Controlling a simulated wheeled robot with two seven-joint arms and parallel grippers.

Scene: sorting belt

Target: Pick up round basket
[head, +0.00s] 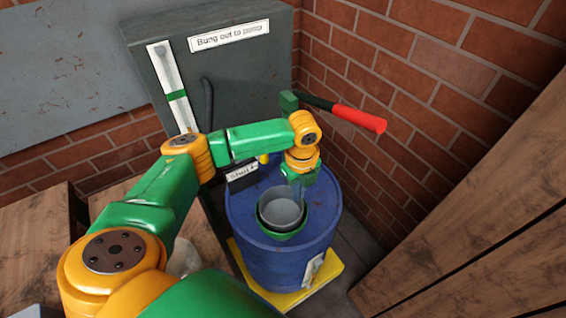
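A round basket (281,214), grey inside with a green outer edge, sits on top of a blue barrel (285,262). My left arm reaches in from the left, and my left gripper (299,190) points down at the basket's far right rim. The fingertips are at or just over that rim. They are small and partly hidden by the wrist, so I cannot tell whether they are closed on it. My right gripper is not in view.
The barrel stands on a yellow base (318,275). Behind it is a dark grey cabinet (245,70) labelled "Bung out to pump". A red-handled lever (358,118) juts out above right. Brick walls and wooden planks (480,200) close in the right side.

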